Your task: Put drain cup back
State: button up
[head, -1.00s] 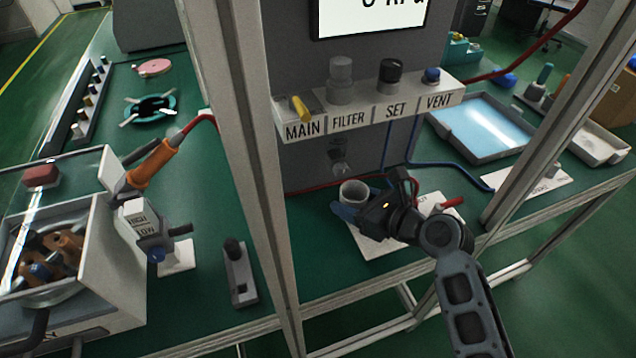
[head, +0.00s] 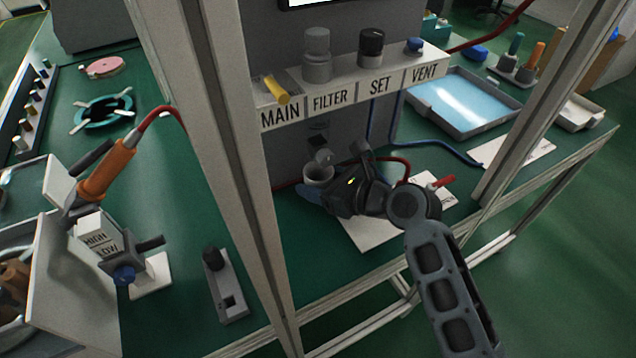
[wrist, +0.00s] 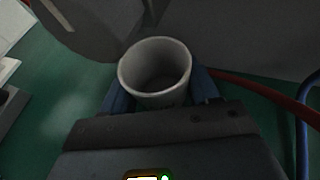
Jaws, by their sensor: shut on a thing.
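The drain cup (wrist: 156,72) is a small, empty, light grey cup, open at the top. In the head view the cup (head: 318,174) is just under a clear fitting (head: 324,157) on the grey panel. I cannot tell whether the cup's rim touches that fitting. My gripper (head: 322,192) is shut on the cup, with a blue finger on each side of it in the wrist view (wrist: 158,92). The gripper body hides the cup's lower part, so I cannot see whether it clears the bench.
A shelf (head: 345,92) with labelled MAIN, FILTER, SET and VENT controls juts out above my gripper. Frame posts (head: 222,170) stand left and right. A white plate (head: 375,232) lies below my gripper. Red and blue hoses (head: 440,147) run close by on the right.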

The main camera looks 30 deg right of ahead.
jog(key=o, duration=1)
jog(key=shift+f, duration=0.15)
jog(key=shift+o, duration=0.2)
jog(key=shift+r, duration=0.25)
jog(key=p+v, duration=0.1)
jog(key=v, duration=1.1)
